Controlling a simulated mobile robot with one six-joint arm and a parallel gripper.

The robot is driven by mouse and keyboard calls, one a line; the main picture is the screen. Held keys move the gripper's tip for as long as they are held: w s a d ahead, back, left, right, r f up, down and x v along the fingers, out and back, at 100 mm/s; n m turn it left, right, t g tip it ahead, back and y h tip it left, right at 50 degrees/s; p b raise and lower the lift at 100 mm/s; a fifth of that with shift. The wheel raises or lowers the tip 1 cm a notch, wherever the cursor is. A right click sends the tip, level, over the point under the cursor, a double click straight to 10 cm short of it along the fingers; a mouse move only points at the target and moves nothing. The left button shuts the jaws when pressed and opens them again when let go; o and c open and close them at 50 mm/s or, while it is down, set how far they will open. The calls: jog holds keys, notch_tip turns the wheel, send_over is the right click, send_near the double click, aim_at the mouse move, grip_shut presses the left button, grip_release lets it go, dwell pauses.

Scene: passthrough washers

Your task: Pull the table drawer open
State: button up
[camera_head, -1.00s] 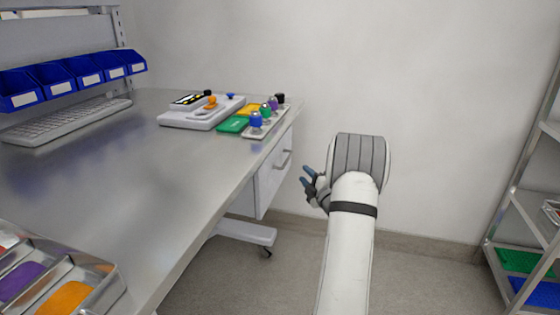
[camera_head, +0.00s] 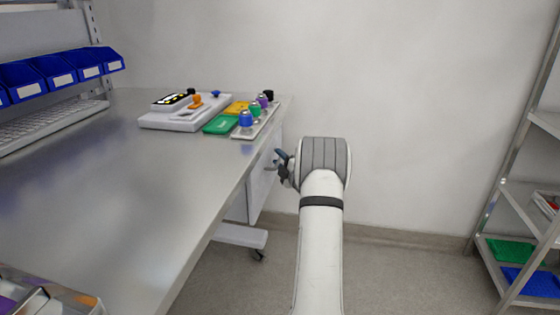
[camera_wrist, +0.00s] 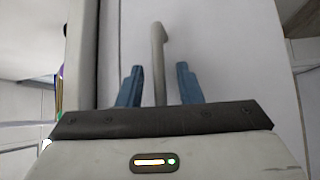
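The white table drawer (camera_head: 258,188) hangs under the right edge of the metal table (camera_head: 110,190), its front facing right. It looks closed. Its pale bar handle (camera_wrist: 158,50) stands out from the drawer front (camera_wrist: 215,45) in the wrist view. In the head view the handle is mostly hidden by my fingers. My gripper (camera_wrist: 159,82) is open, with one blue finger on each side of the handle and a gap visible on both sides. In the head view my gripper (camera_head: 280,158) is right at the drawer front.
On the table stand a grey device (camera_head: 186,113), green (camera_head: 221,124) and yellow blocks and a tray with several coloured knobs near the right edge. A metal shelf (camera_head: 515,200) stands at right. The floor between is clear.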

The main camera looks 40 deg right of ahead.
jog(key=shift+c, duration=0.3)
grip_shut()
dwell(0.3)
